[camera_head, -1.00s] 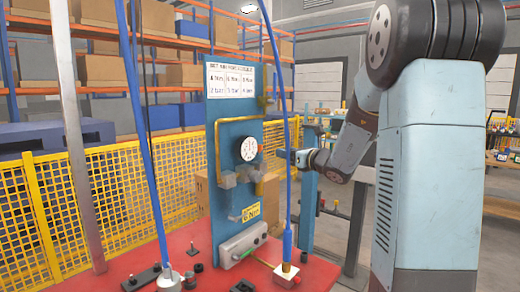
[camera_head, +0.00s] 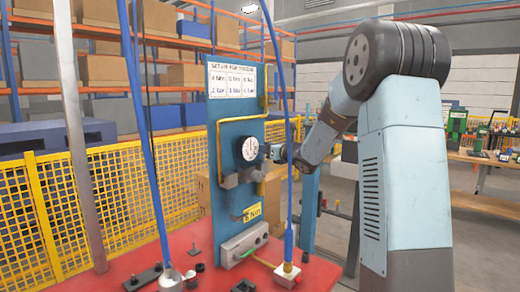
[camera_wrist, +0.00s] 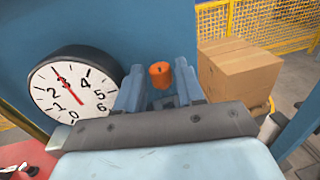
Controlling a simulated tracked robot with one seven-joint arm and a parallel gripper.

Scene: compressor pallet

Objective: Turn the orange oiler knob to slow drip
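The orange oiler knob (camera_wrist: 159,74) shows in the wrist view, just right of the round white gauge (camera_wrist: 72,92), against the blue panel. My gripper (camera_wrist: 159,84) is open, with one grey-blue finger on each side of the knob. The knob appears between or just past the fingertips; I cannot tell whether they touch it. In the head view, my gripper (camera_head: 269,152) is close to the right side of the gauge (camera_head: 250,149) on the blue panel (camera_head: 226,190), and the knob cannot be made out there.
A yellow pipe (camera_head: 219,145) runs around the gauge. Blue hoses (camera_head: 145,150) stand in front and beside the panel, on the red pallet (camera_head: 205,275). A cardboard box (camera_wrist: 240,72) and a yellow mesh fence (camera_wrist: 260,20) are behind.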

